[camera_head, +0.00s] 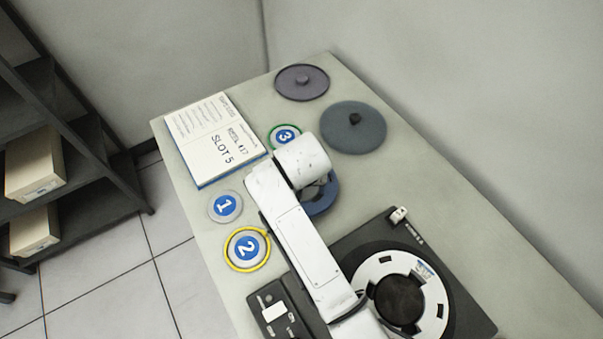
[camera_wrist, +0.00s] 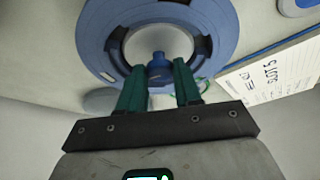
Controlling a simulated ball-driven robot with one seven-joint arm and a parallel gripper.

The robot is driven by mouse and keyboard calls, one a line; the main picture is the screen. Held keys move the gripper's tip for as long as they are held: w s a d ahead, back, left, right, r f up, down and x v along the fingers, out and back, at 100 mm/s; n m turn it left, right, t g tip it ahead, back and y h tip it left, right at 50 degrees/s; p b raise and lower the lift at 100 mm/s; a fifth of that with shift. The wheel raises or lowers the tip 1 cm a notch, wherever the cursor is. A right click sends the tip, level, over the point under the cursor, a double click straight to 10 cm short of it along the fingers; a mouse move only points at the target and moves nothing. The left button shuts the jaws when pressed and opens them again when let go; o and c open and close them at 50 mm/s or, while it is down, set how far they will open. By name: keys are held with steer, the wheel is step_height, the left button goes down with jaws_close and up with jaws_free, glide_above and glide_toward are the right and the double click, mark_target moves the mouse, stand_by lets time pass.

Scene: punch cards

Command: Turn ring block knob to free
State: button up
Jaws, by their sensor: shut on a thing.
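The blue ring block (camera_wrist: 103,28) fills the top of the wrist view, with a pale round face at its middle and a small blue knob (camera_wrist: 157,62) at its near side. My gripper (camera_wrist: 159,69) has its two green fingers on either side of the knob and is shut on it. In the head view the ring block (camera_head: 325,196) lies on the table, mostly covered by my white arm. My gripper and the knob are hidden there. Which way the knob is turned cannot be told.
An open book marked SLOT 5 (camera_head: 216,141) and numbered discs 1 (camera_head: 225,206), 2 (camera_head: 247,248) and 3 (camera_head: 284,136) lie nearby. Round lids (camera_head: 353,130) stand at the back. A black reel unit (camera_head: 470,301) and a control box (camera_head: 272,314) are in front.

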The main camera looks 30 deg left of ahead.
steer(key=n+p, duration=0.1)
steer(key=n, duration=0.1)
steer(key=n+g+y+p, duration=0.1)
steer(key=n, duration=0.2)
steer(key=shift+w+d+r+n+y, duration=0.1)
steer(key=shift+w+d+n+y, duration=0.1)
steer(key=shift+n+y, duration=0.1)
steer(key=n+g, duration=0.1)
steer(key=n, duration=0.1)
steer(key=n+g, duration=0.1)
steer(key=n, duration=0.1)
steer(key=shift+w+n+y, duration=0.15)
steer(key=shift+n+y, duration=0.25)
steer(key=o, duration=1)
steer(key=shift+o, duration=0.2)
steer(key=v, duration=1)
steer(key=shift+r+b, duration=0.35)
steer(key=shift+b, duration=0.05)
steer(key=shift+w+d, duration=0.1)
steer(key=shift+d, duration=0.05)
